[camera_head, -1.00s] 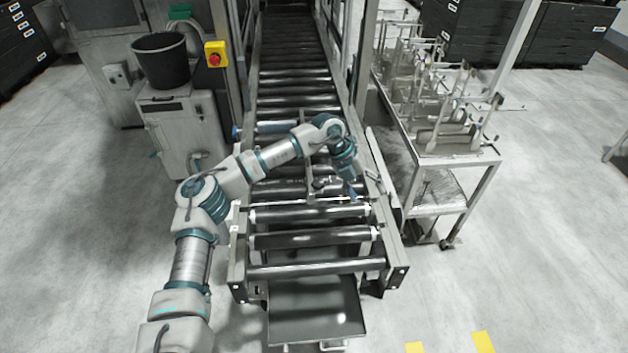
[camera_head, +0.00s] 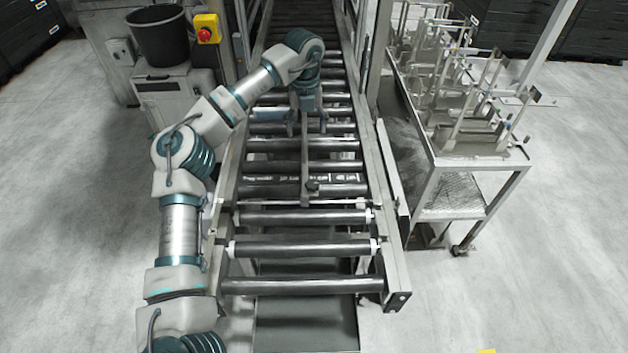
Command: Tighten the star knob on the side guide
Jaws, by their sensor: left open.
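My left gripper (camera_head: 306,122) is open above the rollers, its two fingers spread apart and pointing down. A narrow grey bar (camera_head: 304,160), which looks like the side guide, runs lengthwise over the rollers below it. A small dark knob (camera_head: 312,187) sits near the near end of this bar, probably the star knob; its lobes are too small to make out. The gripper is farther up the conveyor than the knob and apart from it. The gripper partly hides the far part of the bar. My right gripper is not in view.
The roller conveyor (camera_head: 300,248) runs away from me between metal side rails. A wheeled metal rack (camera_head: 470,165) with upright fixtures stands to the right. At the left are a black bucket (camera_head: 159,38) on a grey cabinet and a yellow box with a red button (camera_head: 205,34).

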